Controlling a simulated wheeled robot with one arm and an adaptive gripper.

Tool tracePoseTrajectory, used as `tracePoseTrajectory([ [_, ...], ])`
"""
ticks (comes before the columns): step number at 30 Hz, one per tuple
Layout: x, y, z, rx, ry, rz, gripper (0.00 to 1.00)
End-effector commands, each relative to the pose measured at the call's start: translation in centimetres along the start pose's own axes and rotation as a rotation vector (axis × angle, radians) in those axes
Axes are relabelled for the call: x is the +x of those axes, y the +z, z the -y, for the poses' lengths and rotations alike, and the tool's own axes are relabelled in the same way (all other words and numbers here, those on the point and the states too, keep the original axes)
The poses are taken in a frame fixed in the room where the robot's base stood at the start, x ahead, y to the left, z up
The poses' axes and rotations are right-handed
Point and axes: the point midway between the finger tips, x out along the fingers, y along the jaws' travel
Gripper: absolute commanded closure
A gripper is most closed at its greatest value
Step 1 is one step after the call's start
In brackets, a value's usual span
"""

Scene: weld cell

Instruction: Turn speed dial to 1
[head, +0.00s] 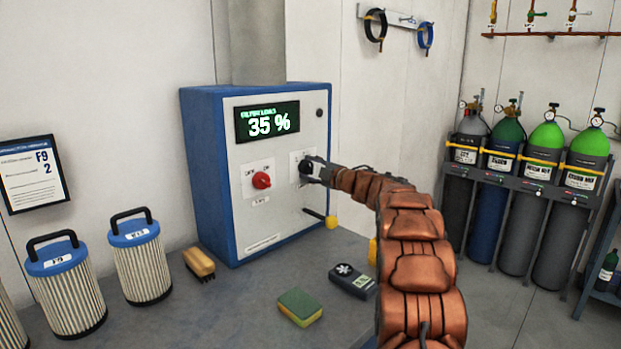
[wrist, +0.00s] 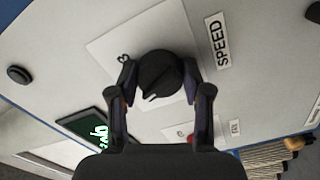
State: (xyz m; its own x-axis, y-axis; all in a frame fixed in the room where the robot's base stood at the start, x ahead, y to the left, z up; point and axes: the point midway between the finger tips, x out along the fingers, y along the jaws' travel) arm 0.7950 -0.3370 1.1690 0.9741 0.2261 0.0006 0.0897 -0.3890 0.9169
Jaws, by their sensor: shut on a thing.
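The speed dial is a round black knob (wrist: 160,73) on a pale plate, beside a label reading SPEED (wrist: 217,40) in the wrist view. A mark like a 3 shows at the plate's edge; other numbers are hidden or too small to read. My gripper (wrist: 160,82) has one finger on each side of the knob and is shut on it. In the head view my gripper (head: 318,171) reaches the front of the blue and white control box (head: 280,215) and covers most of the dial. The pointer's setting cannot be read.
A red knob (head: 261,180) sits left of the dial, under a display (head: 267,122) reading 35 %. A yellow-tipped lever (head: 331,222) juts out below. A brush (head: 199,263), sponge (head: 299,307), small meter (head: 352,281) and filter cartridges (head: 140,262) stand on the bench.

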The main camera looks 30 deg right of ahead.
Motion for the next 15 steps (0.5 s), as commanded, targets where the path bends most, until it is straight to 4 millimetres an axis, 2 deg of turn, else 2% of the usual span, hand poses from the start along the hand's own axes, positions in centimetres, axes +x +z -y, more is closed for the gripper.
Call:
tracePoseTrajectory([
  [1,-0.07,0.31,0.49,-0.042,-0.002,0.002,0.86],
  [6,-0.03,0.19,0.33,-0.184,-0.001,0.0,0.86],
  [15,0.02,0.07,0.21,-0.353,-0.003,-0.001,0.86],
])
